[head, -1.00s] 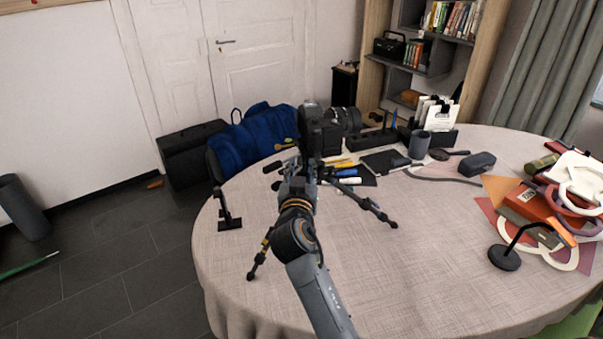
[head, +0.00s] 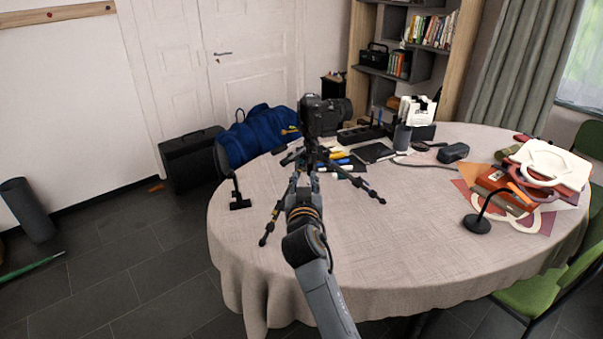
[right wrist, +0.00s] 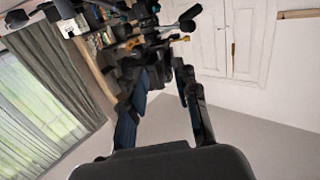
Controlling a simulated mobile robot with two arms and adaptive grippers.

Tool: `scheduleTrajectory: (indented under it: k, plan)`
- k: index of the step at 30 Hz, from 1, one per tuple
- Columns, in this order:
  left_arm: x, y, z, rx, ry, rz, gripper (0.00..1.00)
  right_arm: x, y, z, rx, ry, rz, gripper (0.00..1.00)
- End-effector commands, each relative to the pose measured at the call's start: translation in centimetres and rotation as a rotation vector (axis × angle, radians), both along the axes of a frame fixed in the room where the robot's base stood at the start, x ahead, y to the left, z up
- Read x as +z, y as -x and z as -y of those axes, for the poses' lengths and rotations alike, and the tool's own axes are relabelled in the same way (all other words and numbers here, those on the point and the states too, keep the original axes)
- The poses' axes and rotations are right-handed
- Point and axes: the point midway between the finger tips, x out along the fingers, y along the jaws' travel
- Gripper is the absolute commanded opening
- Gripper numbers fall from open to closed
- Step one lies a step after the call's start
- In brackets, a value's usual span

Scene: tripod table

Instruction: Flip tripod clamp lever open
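A black camera (head: 321,116) stands on a small black tripod (head: 372,192) on the round table (head: 400,250). The tripod's legs are spread, with orange-brown marks. My right gripper (head: 304,178) is at the tripod's near side, just below the camera, and hides part of the tripod. Its two fingers stand apart, also in the right wrist view (right wrist: 163,82), with dark tripod parts (right wrist: 155,45) beyond the fingertips. No contact can be made out. The clamp lever is too small and dark to tell apart. My left gripper is not in view.
A small black stand (head: 238,203) is left of the tripod. The table's front is clear.

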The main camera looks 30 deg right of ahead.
Motion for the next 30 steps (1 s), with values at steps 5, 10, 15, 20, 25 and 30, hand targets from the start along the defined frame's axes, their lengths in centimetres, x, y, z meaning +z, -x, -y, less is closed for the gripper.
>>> scheduleTrajectory:
  k: [5, 10, 15, 20, 25, 30]
  plan:
    - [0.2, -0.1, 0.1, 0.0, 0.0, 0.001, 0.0, -2.8, 1.2, 0.0, 0.009, -0.007, -0.077, 0.3]
    - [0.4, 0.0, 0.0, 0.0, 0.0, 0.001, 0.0, -5.8, 2.6, -0.2, 0.022, -0.016, -0.158, 0.3]
    - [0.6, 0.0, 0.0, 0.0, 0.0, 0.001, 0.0, -8.8, 4.3, -0.5, 0.038, -0.026, -0.244, 0.3]
    - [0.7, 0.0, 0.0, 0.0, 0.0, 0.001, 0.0, -11.5, 6.0, -0.8, 0.058, -0.034, -0.325, 0.3]
    - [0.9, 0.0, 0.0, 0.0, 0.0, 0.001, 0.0, -14.2, 7.9, -1.2, 0.081, -0.042, -0.409, 0.3]
    - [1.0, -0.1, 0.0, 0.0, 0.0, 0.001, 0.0, -16.2, 9.5, -1.6, 0.101, -0.049, -0.476, 0.3]
